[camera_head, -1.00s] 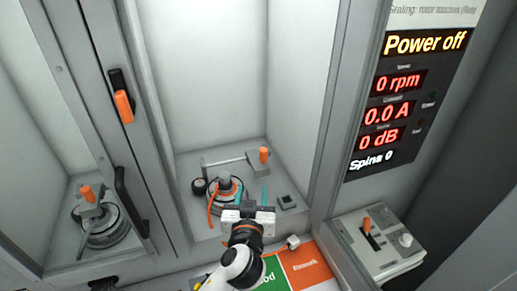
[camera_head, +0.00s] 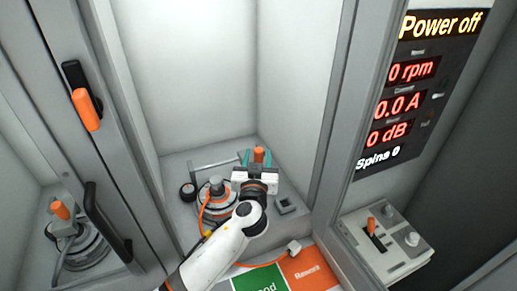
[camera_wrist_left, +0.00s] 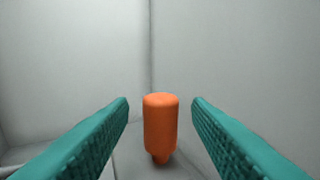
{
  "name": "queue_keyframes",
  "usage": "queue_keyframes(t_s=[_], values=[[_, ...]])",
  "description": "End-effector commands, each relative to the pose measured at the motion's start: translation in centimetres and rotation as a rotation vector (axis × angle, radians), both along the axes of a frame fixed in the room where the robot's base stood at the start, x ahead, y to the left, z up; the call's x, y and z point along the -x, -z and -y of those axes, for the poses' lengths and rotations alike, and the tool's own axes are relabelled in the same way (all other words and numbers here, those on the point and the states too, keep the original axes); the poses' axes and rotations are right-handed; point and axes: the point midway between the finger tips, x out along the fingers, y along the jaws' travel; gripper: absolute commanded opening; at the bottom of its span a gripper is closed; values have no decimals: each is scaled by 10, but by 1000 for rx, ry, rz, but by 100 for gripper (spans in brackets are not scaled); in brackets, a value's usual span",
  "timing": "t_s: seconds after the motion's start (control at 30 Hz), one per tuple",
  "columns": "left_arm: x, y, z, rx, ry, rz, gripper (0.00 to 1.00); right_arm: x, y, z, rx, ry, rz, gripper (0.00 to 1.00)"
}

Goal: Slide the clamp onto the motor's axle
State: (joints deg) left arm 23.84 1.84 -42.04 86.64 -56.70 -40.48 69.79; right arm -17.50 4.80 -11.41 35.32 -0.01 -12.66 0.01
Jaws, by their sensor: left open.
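The motor (camera_head: 213,203) is a round stack of grey discs with a short upright part on top, standing on the floor of the bay. An orange cable runs from it. An upright orange handle (camera_head: 259,154) stands behind and right of the motor; it also shows in the left wrist view (camera_wrist_left: 160,125). Before my arm came over it, a grey block showed beneath this handle; it looks like the clamp, now mostly hidden. My left gripper (camera_head: 257,158) is open, its teal fingers on either side of the handle with gaps. My right gripper is not in view.
A grey bar (camera_head: 215,162) stands behind the motor, with a black wheel (camera_head: 188,192) to its left. A small button box (camera_head: 286,205) is at right. The door (camera_head: 85,110) and walls bound the bay. A switch box (camera_head: 385,245) sits outside right. The display reads Power off.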

Motion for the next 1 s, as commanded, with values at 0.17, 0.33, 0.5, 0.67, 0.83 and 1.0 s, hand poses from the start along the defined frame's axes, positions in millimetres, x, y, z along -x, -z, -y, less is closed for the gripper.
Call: queue_keyframes(t_s=[0.17, 0.33, 0.5, 0.67, 0.83, 1.0], values=[[-19, -1, 2, -1, 1, 0, 45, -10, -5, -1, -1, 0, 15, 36], [-24, 0, 3, 0, 1, 0, 45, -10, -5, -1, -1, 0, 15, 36], [-25, 1, 3, 1, 1, 0, 45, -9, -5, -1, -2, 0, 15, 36], [-24, 1, 3, 1, 1, -1, 28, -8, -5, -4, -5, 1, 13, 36], [-24, 1, 2, 1, 0, -1, 0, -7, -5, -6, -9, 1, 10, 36], [-24, 1, 2, 1, 0, -1, 0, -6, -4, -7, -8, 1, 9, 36]])
